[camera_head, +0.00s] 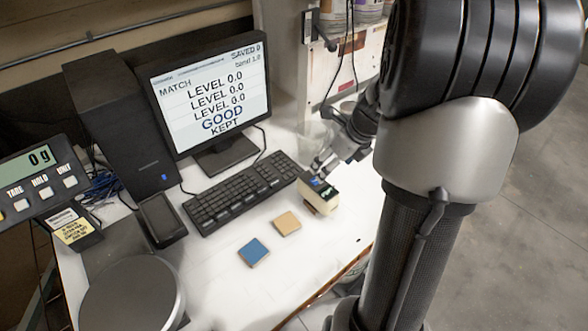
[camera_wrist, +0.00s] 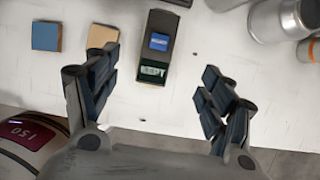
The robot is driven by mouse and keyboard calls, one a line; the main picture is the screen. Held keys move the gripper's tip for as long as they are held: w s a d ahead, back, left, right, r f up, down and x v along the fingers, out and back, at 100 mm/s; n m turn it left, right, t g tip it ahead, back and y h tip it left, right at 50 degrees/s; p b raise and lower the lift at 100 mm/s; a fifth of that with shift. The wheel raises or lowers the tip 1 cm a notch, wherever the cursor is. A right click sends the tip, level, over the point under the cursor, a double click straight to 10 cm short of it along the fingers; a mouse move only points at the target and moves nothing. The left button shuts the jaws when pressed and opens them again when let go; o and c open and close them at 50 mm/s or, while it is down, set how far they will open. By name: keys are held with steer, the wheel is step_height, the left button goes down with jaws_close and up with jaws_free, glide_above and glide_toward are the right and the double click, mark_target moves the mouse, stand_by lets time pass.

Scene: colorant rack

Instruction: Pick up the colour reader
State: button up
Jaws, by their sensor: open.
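The colour reader (camera_head: 322,199) stands on the white desk to the right of the keyboard. My gripper (camera_head: 325,160) is just behind and above the reader in the head view. In the wrist view, my gripper (camera_wrist: 160,78) has its fingers wide apart with a gap on each side of the reader. Whether the fingers are level with it I cannot tell.
A blue tile (camera_head: 253,252) and a tan tile (camera_head: 287,223) lie left of the reader. The keyboard (camera_head: 243,193) and monitor (camera_head: 210,90) are behind them. A metal container (camera_wrist: 278,20) stands right of the reader. The desk front is mostly bare.

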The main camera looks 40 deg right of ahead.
mark_target(314, 189)
steer(key=b+x, duration=0.4)
steer(key=x, duration=0.8)
steer(key=shift+s+f+b, duration=0.1)
steer(key=shift+f+b, duration=0.05)
steer(key=shift+b, duration=0.15)
steer(key=b+x, duration=0.2)
steer(key=x, duration=0.1)
steer(key=b+x, duration=0.1)
steer(key=x, duration=0.1)
steer(key=shift+s+f, duration=0.2)
steer(key=shift+s, duration=0.1)
steer(key=shift+r, duration=0.1)
jaws_close()
step_height(314, 189, up, 20)
steer(key=p, duration=0.8)
steer(key=shift+p, duration=0.35)
